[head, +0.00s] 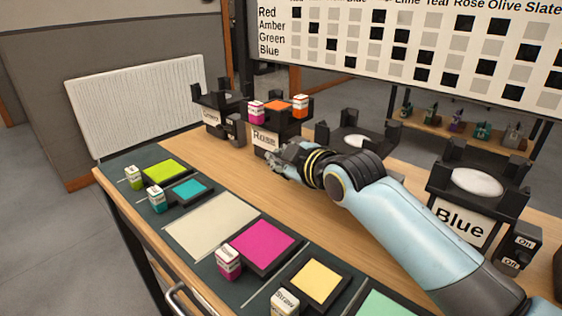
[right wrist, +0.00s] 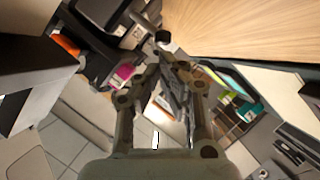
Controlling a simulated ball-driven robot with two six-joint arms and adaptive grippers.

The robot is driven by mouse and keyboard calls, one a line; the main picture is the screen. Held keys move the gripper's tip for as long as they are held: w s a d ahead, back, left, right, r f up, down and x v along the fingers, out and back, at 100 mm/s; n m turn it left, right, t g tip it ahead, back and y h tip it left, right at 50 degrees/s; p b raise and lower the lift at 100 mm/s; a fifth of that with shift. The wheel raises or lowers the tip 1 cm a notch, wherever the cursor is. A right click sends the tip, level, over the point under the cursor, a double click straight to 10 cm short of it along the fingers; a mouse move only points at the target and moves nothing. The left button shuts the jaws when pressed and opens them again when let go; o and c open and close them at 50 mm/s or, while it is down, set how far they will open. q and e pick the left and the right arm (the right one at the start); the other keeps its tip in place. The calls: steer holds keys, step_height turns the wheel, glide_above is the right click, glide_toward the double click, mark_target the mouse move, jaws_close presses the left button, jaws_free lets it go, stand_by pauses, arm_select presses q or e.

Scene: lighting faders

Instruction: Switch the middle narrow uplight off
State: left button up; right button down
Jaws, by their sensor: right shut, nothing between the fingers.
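Black uplight units stand in a row on the wooden bench. One at the left (head: 212,118) has a partly readable label. The Rose uplight (head: 266,140) holds a magenta-and-white block (head: 256,112) and an orange-and-white block (head: 300,105). Another uplight with a white disc (head: 356,139) is partly behind my arm. The Blue uplight (head: 462,222) has a switch box (head: 520,245) at its right. My right gripper (head: 276,160) is shut and empty, close in front of the Rose uplight's lower right; any switch there is hidden. It shows in the wrist view (right wrist: 165,55). My left gripper is out of view.
Colour tiles, such as a magenta one (head: 262,246), and small labelled blocks (head: 228,262) line the bench's front strip. A white ribbed panel (head: 140,105) stands beyond the left end. A chart board (head: 410,50) hangs behind. Bare wood (head: 200,155) lies left of my gripper.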

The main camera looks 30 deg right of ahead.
steer(key=shift+w+d+f, duration=0.15)
steer(key=shift+a+f+n+t+h, duration=0.15)
steer(key=shift+f+n+t+h, duration=0.15)
steer(key=shift+f+n, duration=0.25)
steer(key=shift+a+f+n+t+h, duration=0.15)
steer(key=shift+f+n+t+h, duration=0.15)
steer(key=shift+f+n, duration=0.25)
steer(key=shift+f, duration=0.1)
stand_by(0.8)
